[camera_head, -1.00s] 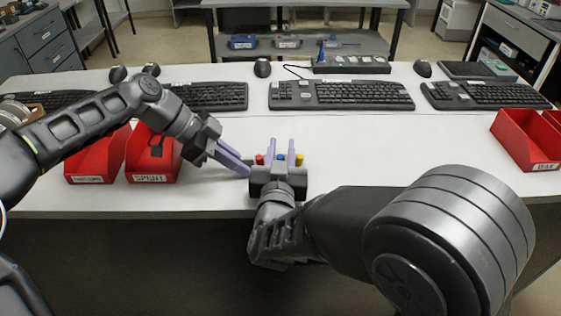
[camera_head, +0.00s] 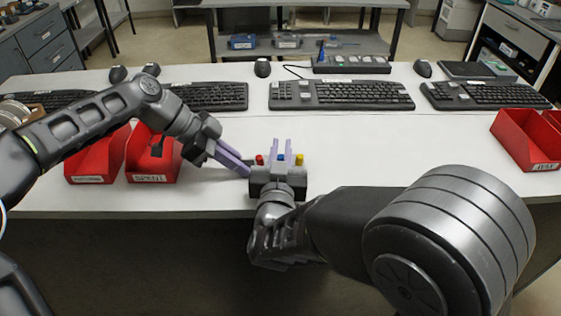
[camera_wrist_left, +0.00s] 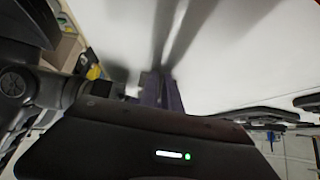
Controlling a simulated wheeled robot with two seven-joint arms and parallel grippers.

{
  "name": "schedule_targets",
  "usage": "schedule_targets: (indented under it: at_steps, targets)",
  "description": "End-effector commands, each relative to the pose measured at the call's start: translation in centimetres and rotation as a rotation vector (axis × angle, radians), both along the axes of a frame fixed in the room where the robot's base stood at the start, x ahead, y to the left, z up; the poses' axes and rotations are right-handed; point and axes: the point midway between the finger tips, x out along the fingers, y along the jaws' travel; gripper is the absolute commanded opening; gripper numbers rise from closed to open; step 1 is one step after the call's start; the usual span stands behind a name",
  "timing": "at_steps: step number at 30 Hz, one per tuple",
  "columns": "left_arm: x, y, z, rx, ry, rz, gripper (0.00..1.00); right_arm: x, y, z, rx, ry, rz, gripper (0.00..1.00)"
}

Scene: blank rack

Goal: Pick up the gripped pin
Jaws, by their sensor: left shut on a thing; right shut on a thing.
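A small rack, mostly hidden, stands near the table's front edge; a red pin (camera_head: 260,160), a blue pin (camera_head: 281,158) and a yellow pin (camera_head: 299,160) show there in a row.
Two red bins, one labelled (camera_head: 152,165) and one beside it (camera_head: 96,160), stand left behind my left gripper. Another red bin (camera_head: 527,138) is at the right. Keyboards (camera_head: 340,95) and mice line the back. The white table (camera_head: 400,145) is clear right of the rack.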

Motion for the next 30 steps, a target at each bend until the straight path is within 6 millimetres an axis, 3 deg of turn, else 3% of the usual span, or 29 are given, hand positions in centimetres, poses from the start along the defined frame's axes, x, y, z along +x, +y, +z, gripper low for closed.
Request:
schedule_targets:
  at_steps: [13, 24, 30]
  targets:
    - [0.0, 0.0, 0.1, 0.000, -0.001, 0.001, 0.00, 0.0, 0.0, 0.9, 0.003, -0.001, -0.001, 0.00]
    - [0.0, 0.0, 0.0, 0.000, -0.001, 0.001, 0.00, 0.0, -0.1, 7.6, 0.007, -0.003, -0.001, 0.00]
    - [0.0, 0.0, 0.0, -0.001, -0.001, 0.001, 0.00, 0.0, 0.0, 9.8, 0.002, -0.001, 0.000, 0.00]
